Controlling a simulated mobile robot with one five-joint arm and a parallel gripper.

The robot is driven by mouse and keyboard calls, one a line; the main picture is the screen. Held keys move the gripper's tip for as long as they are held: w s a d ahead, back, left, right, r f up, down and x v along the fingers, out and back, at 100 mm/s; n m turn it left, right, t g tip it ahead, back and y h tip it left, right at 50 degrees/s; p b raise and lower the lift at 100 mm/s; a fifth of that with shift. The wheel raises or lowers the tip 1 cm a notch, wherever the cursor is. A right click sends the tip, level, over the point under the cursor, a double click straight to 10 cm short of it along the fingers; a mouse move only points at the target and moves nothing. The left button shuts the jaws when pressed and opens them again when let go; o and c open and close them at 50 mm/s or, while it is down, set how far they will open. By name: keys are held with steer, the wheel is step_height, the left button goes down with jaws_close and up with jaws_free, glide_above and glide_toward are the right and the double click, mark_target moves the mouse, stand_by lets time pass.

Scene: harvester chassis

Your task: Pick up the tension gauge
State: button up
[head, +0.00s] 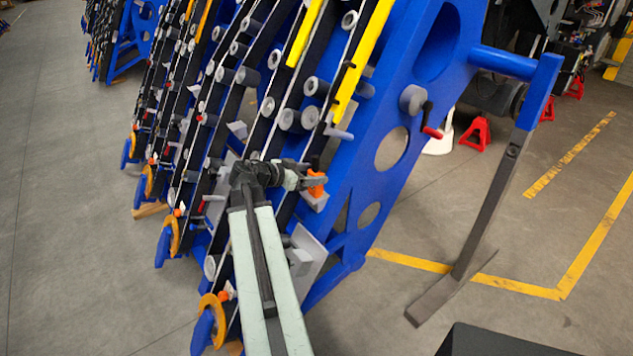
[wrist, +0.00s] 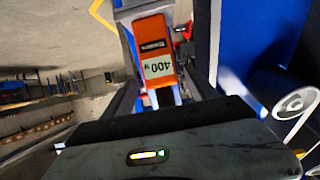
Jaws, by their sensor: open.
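The tension gauge (wrist: 154,55) is an orange block with a dark label and a white plate reading "400 N". It stands in the upper middle of the wrist view, with its print upside down. In the head view the gauge (head: 316,187) is a small orange shape on a grey ledge of the blue frame. My gripper (head: 318,181) is open right at it in the head view. In the wrist view dark finger parts lie on both sides of the gauge's lower end. I cannot tell whether they touch it.
The blue harvester frame (head: 437,50) with rollers (head: 410,99) and yellow bars (head: 362,60) surrounds the gripper closely. A red-handled lever (head: 431,131) sticks out up and right of it. A grey leg (head: 490,200) stands at right. Floor is open at left.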

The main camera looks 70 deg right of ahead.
mark_target(323, 174)
steer(key=b+x, duration=0.1)
steer(key=x, duration=0.1)
steer(key=b+x, duration=0.1)
steer(key=x, duration=0.2)
steer(key=shift+w+f, duration=0.1)
steer(key=shift+f, duration=0.15)
steer(key=shift+a, duration=0.1)
jaws_close()
steer(key=shift+r, duration=0.1)
